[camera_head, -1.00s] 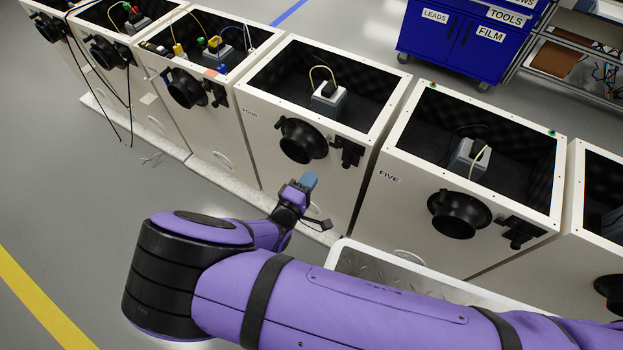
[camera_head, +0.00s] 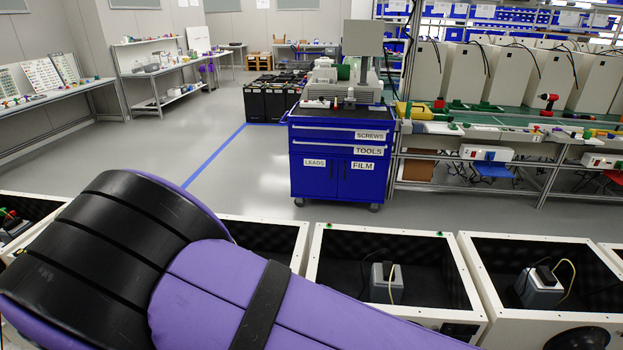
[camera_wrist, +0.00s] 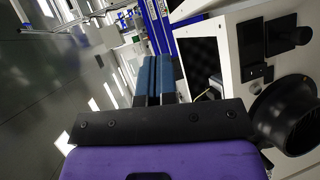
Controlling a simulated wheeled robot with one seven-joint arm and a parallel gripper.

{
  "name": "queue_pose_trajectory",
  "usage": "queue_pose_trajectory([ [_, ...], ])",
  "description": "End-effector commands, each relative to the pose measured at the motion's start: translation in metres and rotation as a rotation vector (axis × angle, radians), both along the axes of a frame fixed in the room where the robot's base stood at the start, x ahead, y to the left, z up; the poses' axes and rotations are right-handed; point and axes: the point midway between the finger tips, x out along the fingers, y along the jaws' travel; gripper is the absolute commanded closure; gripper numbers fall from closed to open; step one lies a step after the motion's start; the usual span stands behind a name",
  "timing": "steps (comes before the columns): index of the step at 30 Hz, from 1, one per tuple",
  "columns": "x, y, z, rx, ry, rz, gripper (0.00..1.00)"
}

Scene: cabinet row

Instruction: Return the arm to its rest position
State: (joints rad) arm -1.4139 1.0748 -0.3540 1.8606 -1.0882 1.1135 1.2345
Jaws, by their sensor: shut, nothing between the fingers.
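My purple arm (camera_head: 230,290) fills the lower left of the head view, bent at a black-banded joint. My gripper is outside the head view. In the wrist view my gripper (camera_wrist: 156,76) shows its two blue fingers side by side, shut and empty. A white cabinet with a round black port (camera_wrist: 290,115) stands just right of the gripper in the wrist view; the fingers appear apart from it, though the exact gap is hard to tell.
A row of open-topped white cabinets (camera_head: 466,275) runs along the bottom, some holding a grey box (camera_head: 386,284). A blue drawer cart (camera_head: 336,160) stands behind them. Shelving (camera_head: 510,143) is at right, a bench (camera_head: 158,75) at back left. Grey floor (camera_head: 250,165) is clear.

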Motion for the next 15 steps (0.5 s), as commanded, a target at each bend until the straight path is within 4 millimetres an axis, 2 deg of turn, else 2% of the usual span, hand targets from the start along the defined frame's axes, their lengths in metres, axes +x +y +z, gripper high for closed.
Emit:
queue_pose_trajectory([
  [1, 0.009, -0.012, 0.017, 0.027, 0.027, -0.053, 1.00],
  [6, 0.028, -0.051, 0.064, 0.105, 0.122, -0.200, 1.00],
  [15, 0.045, -0.125, 0.143, 0.276, 0.276, -0.409, 1.00],
])
